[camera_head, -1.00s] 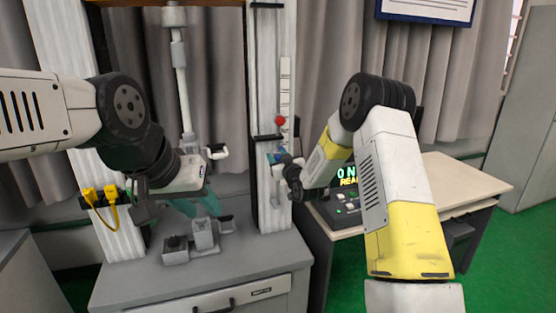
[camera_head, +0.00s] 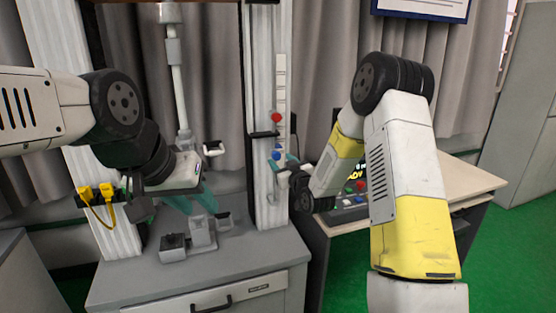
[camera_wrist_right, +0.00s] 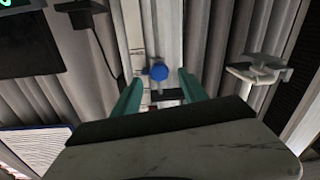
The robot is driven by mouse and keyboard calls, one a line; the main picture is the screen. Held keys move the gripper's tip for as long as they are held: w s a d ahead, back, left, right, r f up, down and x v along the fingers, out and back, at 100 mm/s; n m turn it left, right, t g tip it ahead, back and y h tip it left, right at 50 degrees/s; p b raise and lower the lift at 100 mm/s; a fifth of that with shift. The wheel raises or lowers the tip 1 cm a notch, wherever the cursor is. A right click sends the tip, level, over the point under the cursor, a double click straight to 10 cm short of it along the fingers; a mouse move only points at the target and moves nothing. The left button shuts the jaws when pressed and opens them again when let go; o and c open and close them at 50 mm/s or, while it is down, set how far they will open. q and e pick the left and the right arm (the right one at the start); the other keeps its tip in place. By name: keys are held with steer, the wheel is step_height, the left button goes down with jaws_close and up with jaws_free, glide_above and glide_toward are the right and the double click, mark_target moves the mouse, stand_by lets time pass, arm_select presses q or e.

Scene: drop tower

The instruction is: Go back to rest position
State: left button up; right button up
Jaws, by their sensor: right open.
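My right arm comes in from the right. Its gripper (camera_head: 290,163) is close to the right white post (camera_head: 266,190) of the tower, with its teal fingers partly hidden. In the right wrist view the two teal fingers (camera_wrist_right: 160,92) are apart, with nothing held between them. A blue button (camera_wrist_right: 158,71) on the post shows beyond and between the fingertips; it also shows in the head view (camera_head: 276,155). My left gripper (camera_head: 194,204) hangs over the grey cabinet, its teal fingers apart and seemingly empty.
A red button (camera_head: 275,117) sits higher on the post. A desk (camera_head: 460,185) with a button console (camera_head: 345,212) is behind my right arm.

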steer(key=s+d+r+m+g+h, duration=0.1)
steer(key=s+d+r+g+h, duration=0.2)
steer(key=s+r, duration=0.35)
steer(key=s+d+r+m+g+h, duration=0.1)
steer(key=s+d+r+m+g, duration=0.1)
steer(key=s+d+r, duration=0.4)
steer(key=s+d+m+g, duration=0.1)
steer(key=s+g, duration=0.1)
steer(key=s, duration=1.2)
steer(key=s+d+f+m+g, duration=0.1)
steer(key=s+d+g, duration=0.1)
steer(key=s, duration=1.2)
steer(key=shift+s+g, duration=0.15)
steer(key=shift+g, duration=0.65)
steer(key=shift+d+f, duration=0.1)
